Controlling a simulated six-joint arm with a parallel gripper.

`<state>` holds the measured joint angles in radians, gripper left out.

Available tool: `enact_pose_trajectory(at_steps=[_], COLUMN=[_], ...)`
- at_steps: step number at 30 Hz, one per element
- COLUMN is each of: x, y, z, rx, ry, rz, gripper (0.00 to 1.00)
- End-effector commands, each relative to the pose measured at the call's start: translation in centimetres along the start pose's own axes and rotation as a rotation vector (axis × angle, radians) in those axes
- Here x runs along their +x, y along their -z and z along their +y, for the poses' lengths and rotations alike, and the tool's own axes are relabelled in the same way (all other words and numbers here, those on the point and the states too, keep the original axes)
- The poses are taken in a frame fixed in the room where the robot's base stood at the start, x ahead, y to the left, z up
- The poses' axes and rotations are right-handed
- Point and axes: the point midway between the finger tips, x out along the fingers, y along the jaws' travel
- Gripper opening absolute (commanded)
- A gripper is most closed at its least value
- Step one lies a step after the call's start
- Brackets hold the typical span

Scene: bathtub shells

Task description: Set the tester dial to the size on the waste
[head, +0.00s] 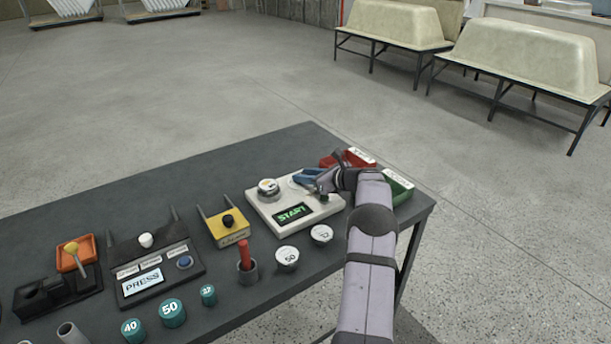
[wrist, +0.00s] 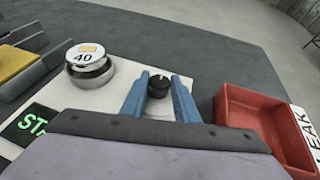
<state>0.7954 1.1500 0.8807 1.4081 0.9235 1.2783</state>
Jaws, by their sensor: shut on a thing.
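The tester (head: 262,207) is a white box with a green START screen (head: 295,213), near the table's right end. The waste (head: 268,188) sits on top of it, a metal ring with a white face. In the wrist view the waste (wrist: 88,65) reads 40. My gripper (head: 304,178) reaches over the tester, to the right of the waste. In the wrist view my gripper's blue fingers (wrist: 159,90) are on either side of a small black dial (wrist: 158,86) and shut on it. The dial's markings and setting cannot be read.
A red tray (wrist: 262,125) labelled LEAK stands just right of my gripper, with a green tray (head: 397,187) beside it. Two white-faced wastes (head: 287,258) (head: 321,234) lie in front of the tester. A yellow box (head: 229,229) stands to its left.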

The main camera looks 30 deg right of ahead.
Motion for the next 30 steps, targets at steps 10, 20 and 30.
enact_pose_trajectory(at_steps=[10, 20, 30], x=[0.0, -0.5, -4.1], y=[-0.1, 0.0, 0.0], z=[0.0, 0.0, -0.1], rx=[0.000, 0.001, 0.000], ry=[0.000, 0.001, 0.003], rz=[-0.001, -0.001, -0.002], gripper=[0.46, 0.46, 0.46])
